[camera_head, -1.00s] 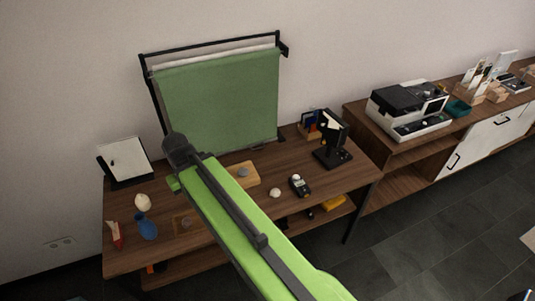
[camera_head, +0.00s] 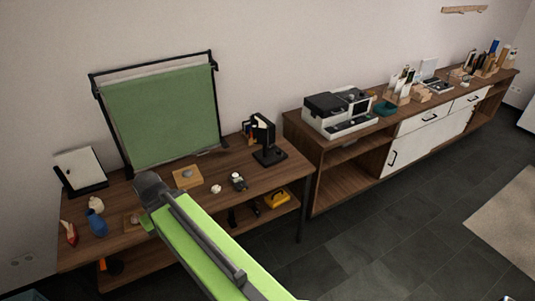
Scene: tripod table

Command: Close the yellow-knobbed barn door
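A small black lamp-like device (camera_head: 264,135) with a pale face and upright flaps stands on a dark base at the right end of the wooden table (camera_head: 215,195). It may carry the barn door, but I cannot make out a yellow knob. My green arm reaches up from the bottom of the view. Its dark end, my gripper (camera_head: 149,187), shows over the table's front left part, well left of the lamp-like device. Its fingers are hidden or too small to tell open from shut.
A green backdrop on a black frame (camera_head: 165,115) stands at the back of the table. Small items, a wooden block (camera_head: 187,176) and a blue vase (camera_head: 97,223) among them, lie about. A yellow case (camera_head: 277,198) sits below. A long sideboard (camera_head: 345,180) with a printer (camera_head: 338,112) stands right. Floor is clear.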

